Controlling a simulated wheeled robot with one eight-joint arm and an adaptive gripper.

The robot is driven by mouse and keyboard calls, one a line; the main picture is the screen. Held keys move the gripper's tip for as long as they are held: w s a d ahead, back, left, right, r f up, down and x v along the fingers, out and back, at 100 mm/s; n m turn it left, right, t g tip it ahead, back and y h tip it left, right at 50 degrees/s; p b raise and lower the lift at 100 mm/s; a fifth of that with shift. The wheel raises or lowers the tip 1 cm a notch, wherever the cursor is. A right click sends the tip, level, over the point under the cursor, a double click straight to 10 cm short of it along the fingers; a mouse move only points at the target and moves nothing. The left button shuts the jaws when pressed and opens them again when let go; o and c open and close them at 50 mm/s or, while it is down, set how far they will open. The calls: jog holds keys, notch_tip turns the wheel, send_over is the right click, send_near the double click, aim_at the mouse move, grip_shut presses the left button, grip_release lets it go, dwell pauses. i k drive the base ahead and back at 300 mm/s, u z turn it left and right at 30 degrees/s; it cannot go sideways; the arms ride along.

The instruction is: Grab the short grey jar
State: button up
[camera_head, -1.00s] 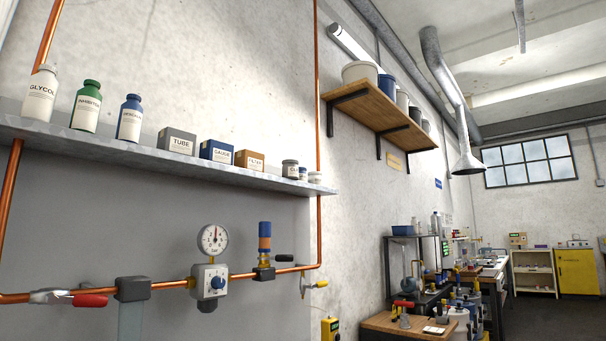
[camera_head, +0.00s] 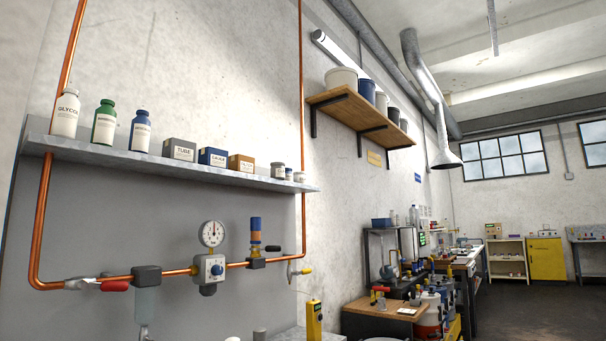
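A short grey jar (camera_head: 278,170) with a pale label stands upright near the right end of the long grey wall shelf (camera_head: 200,172). A small blue jar (camera_head: 289,174) and a small white jar (camera_head: 299,177) stand just to its right. A brown box (camera_head: 241,163) stands to its left. A grey cylindrical thing (camera_head: 260,334) shows at the bottom edge, mostly cut off, so I cannot tell what it is. My gripper is not in view.
Glycol (camera_head: 66,114), green (camera_head: 104,122) and blue (camera_head: 141,131) bottles stand on the shelf's left. Copper pipes (camera_head: 300,110) run beside and below it, with a gauge (camera_head: 212,233) and valves. A wooden shelf (camera_head: 360,118) holds buckets. Open floor (camera_head: 530,305) lies at right.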

aim_at(278, 169)
jog(key=z, duration=5.7)
jog(key=k, duration=0.9)
jog(key=u, duration=5.85)
